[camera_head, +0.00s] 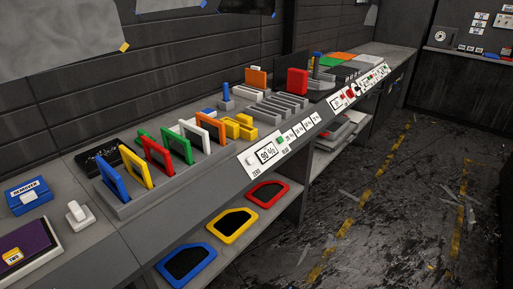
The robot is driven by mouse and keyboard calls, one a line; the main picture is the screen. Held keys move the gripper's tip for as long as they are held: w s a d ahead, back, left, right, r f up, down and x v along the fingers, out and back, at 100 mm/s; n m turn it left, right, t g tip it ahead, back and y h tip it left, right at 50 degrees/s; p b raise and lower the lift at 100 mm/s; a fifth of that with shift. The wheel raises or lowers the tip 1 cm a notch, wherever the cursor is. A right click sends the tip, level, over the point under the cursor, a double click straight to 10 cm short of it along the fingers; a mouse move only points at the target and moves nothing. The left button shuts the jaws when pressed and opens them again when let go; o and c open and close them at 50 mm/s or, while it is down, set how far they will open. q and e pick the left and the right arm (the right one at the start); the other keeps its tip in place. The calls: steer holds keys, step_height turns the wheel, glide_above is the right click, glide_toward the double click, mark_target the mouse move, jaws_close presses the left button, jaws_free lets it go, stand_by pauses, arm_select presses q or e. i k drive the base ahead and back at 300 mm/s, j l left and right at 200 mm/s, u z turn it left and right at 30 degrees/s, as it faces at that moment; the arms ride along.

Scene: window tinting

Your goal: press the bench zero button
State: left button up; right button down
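A white control panel (275,149) is set along the front edge of the bench, near the middle of the head view. At its left end is a small pale button (252,160) with the label ZERO below it. Right of the button is a display (267,154) that seems to read 90 %. Whether the button is pressed in cannot be told at this size. Neither of my grippers shows in this view.
A grey rack (130,208) holds several coloured frames left of the panel. More framed pieces, including a yellow one (233,226), lie on the shelf below. A red block (297,82) stands farther back. Open floor (380,215) lies right of the bench.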

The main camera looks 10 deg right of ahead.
mark_target(250, 160)
steer(key=i+l+u, duration=0.1)
steer(key=i+l, duration=0.95)
steer(key=l, duration=0.05)
